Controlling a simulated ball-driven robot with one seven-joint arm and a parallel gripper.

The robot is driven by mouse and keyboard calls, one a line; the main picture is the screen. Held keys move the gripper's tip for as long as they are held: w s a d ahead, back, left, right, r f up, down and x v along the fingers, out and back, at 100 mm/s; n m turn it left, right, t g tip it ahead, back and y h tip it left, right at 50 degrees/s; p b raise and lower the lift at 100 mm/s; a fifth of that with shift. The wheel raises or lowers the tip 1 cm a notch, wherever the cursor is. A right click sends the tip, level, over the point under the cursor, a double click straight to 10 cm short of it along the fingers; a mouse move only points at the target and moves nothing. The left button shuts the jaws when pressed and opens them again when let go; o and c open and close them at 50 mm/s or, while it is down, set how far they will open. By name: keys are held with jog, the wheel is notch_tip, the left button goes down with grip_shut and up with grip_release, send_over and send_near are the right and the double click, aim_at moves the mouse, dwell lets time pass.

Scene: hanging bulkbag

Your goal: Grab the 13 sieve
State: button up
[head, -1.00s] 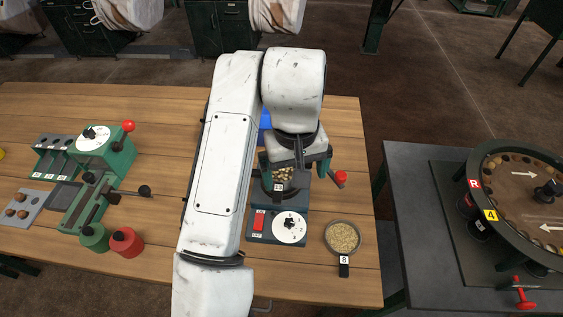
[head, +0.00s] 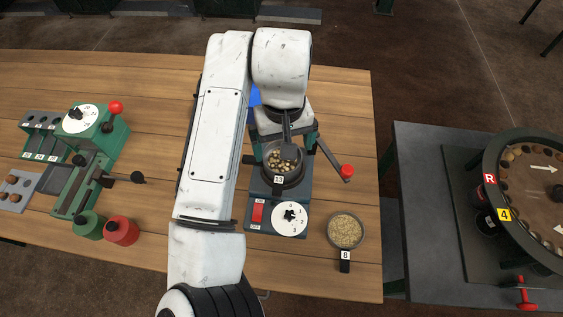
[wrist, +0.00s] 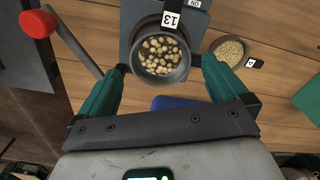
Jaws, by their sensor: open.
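The 13 sieve (head: 271,167) is a dark round pan of pale, nut-like pieces, sitting on the dark machine on the wooden table. Its white 13 label faces the near side. In the wrist view the sieve (wrist: 160,80) lies between the teal fingers of my gripper (wrist: 160,66), its label at the top. The fingers are spread, one on each side of the rim; I cannot tell whether they touch it. In the head view my gripper (head: 286,143) is over the sieve's far side and hides part of it.
A lever with a red knob (head: 347,172) sticks out right of the sieve. The 8 sieve (head: 346,230), full of grain, lies at the near right. A dial (head: 290,218) and red switch (head: 258,211) are in front. A green device (head: 95,140) stands left.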

aim_at(284, 167)
jog(key=shift+d+f+p, duration=0.15)
jog(key=shift+f+p, duration=0.4)
jog(key=shift+f, duration=2.05)
jog(key=c, duration=0.8)
jog(key=shift+r, duration=0.1)
jog(key=shift+c, duration=0.2)
